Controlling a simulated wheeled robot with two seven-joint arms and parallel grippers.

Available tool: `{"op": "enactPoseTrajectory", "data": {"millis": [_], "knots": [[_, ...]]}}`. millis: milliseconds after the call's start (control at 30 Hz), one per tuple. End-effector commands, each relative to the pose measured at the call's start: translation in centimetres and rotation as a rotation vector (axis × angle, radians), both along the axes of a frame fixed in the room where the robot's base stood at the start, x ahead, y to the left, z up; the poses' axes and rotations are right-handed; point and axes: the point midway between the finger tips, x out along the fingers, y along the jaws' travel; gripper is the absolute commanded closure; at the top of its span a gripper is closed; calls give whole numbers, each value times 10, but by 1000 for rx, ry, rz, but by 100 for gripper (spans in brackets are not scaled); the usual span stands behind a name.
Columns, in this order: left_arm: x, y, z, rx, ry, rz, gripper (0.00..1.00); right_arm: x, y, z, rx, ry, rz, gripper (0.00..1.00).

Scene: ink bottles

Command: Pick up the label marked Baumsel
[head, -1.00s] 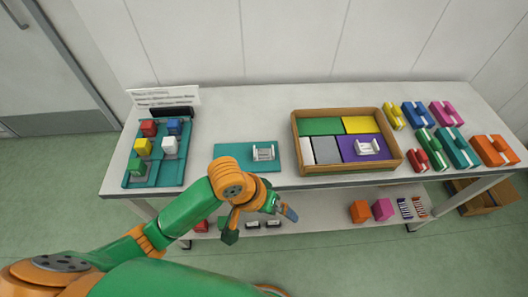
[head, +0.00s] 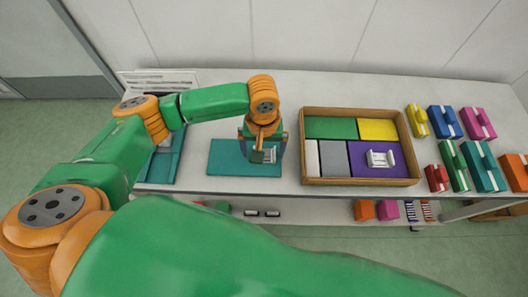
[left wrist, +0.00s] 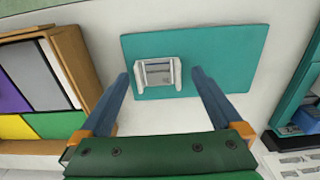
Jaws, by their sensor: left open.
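A small white holder (head: 270,156) stands on the teal mat (head: 228,158) at the middle left of the table. In the left wrist view the white holder (left wrist: 157,73) has a pale, ribbed middle, and I cannot read any marking on it. My left gripper (head: 263,152) points down over this holder and partly hides it. In the left wrist view the open left gripper (left wrist: 160,76) has one finger on each side of the holder, with gaps. I cannot tell its exact height. A similar white piece (head: 381,158) sits on the purple block in the wooden box. No name is readable. My right gripper is out of view.
The wooden box (head: 413,180) with coloured blocks stands right of the mat. Several coloured binder-like pieces (head: 456,160) lie farther right. A teal tray (head: 160,168) is at the left, partly behind my arm. A lower shelf holds small items. The table behind the mat looks clear.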

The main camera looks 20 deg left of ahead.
Motion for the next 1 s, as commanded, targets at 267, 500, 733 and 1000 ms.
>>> {"op": "enactPoseTrajectory", "data": {"millis": [267,500,733,1000], "knots": [[0,0,-11,0,-2,-2,0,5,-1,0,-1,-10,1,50],[0,0,-10,-1,-2,-3,59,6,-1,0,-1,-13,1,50],[0,0,-10,-1,-2,-3,75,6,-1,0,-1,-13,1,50],[1,-1,16,-5,-6,-2,75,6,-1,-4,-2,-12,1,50]]}}
